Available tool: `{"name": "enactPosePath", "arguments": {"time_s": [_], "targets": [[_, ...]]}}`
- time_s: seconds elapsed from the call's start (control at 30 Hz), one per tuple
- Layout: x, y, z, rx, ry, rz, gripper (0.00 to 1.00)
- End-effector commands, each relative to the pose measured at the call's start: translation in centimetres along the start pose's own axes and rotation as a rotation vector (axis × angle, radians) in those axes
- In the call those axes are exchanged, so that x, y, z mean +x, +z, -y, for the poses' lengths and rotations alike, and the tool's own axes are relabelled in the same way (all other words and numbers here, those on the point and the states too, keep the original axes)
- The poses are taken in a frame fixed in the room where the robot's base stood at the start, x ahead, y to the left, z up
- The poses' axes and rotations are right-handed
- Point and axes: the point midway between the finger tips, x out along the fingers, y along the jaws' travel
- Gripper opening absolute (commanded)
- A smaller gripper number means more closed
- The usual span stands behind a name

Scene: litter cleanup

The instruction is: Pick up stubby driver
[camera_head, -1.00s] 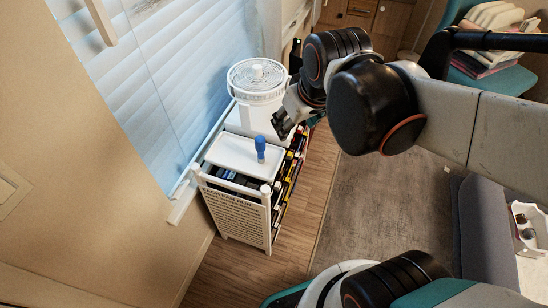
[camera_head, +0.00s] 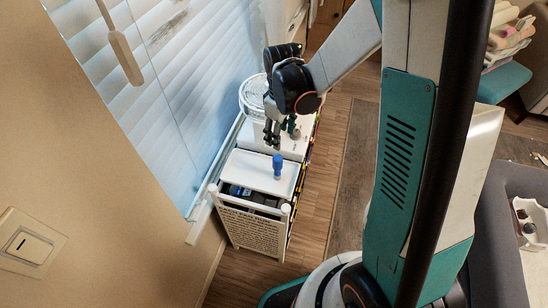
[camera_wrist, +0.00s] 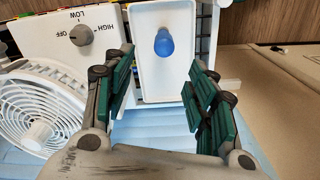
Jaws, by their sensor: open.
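The stubby driver is a blue, rounded handle (camera_head: 278,164) standing on a white tray (camera_head: 250,171) on top of a white shelf cart. In the wrist view the blue handle (camera_wrist: 164,44) shows inside the white tray (camera_wrist: 178,88), beyond the fingertips and between them. My gripper (camera_head: 279,140) is above the cart, a little behind and above the driver in the head view. In the wrist view its green-padded fingers (camera_wrist: 160,78) are wide apart with nothing between them. The driver's lower end is hard to make out.
A white fan (camera_head: 254,96) with a control box (camera_head: 262,137) and dial (camera_wrist: 81,35) stands just behind the tray. Window blinds (camera_head: 185,90) are close on the left. Bottles or cans line the cart's lower shelves. Wood floor lies open to the right.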

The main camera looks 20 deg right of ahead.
Motion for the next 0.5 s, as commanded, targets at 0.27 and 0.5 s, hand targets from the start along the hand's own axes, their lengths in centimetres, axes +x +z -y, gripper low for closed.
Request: {"name": "enactPosePath", "arguments": {"time_s": [0.27, 0.5], "targets": [[4.5, 0.0, 0.0, -0.004, -0.003, 0.004, 0.52], [8.1, 0.0, 0.1, -0.004, -0.003, 0.004, 0.52]]}}
